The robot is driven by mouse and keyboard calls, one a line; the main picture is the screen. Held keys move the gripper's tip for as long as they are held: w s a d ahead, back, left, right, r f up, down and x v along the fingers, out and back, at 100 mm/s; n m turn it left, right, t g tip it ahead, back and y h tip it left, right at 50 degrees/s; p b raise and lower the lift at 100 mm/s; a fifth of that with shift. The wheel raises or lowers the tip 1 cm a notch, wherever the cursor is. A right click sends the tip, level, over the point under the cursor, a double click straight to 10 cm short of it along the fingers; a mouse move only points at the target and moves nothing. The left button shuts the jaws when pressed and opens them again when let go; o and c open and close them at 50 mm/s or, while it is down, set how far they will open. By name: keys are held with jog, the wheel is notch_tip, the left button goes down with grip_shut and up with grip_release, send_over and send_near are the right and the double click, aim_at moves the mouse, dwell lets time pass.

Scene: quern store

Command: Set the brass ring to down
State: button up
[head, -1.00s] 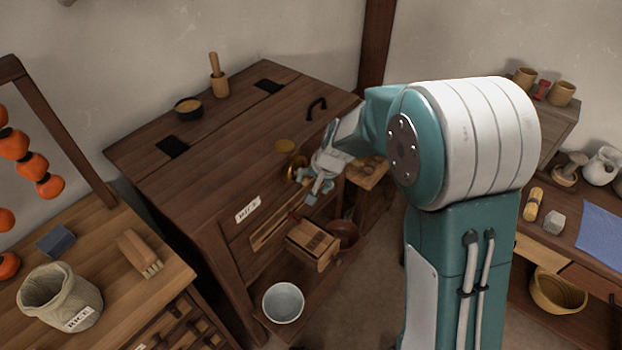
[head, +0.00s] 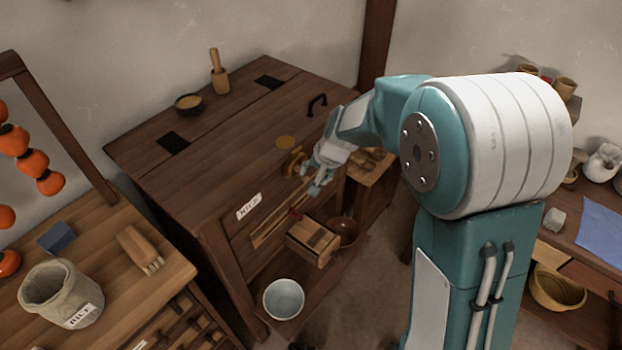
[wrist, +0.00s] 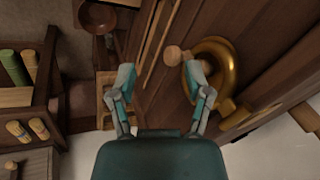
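The brass ring (head: 294,163) is on the upper front of the dark wooden chest, near its right end. In the wrist view the ring (wrist: 232,70) is a thick gold loop right of centre. My gripper (head: 317,184) is beside the ring at the chest front. In the wrist view my gripper (wrist: 163,76) has its two fingers wide apart with nothing between them. Its right finger overlaps the ring's near side; I cannot tell whether it touches. A round-ended wooden peg (wrist: 174,55) shows beside that finger.
The dark chest (head: 215,130) has a partly open small drawer (head: 313,240) below the ring. A white bowl (head: 284,298) sits low in front. A bench with a rice sack (head: 62,290) is at left. A shelf with a blue cloth (head: 598,235) is at right.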

jog(key=v, duration=0.9)
jog(key=shift+a, duration=0.1)
jog(key=s+d+r+n+t+h, duration=0.1)
jog(key=s+d, duration=0.3)
jog(key=s, duration=0.4)
jog(key=s+d+r+n+t+h, duration=0.1)
jog(key=s+d+r, duration=0.3)
jog(key=s, duration=0.3)
jog(key=s+d+r+n+h, duration=0.1)
jog(key=s+d+r, duration=0.2)
jog(key=s, duration=0.5)
jog(key=shift+s+d+r+t, duration=0.2)
jog(key=shift+s+d+t, duration=0.2)
jog(key=shift+d, duration=0.3)
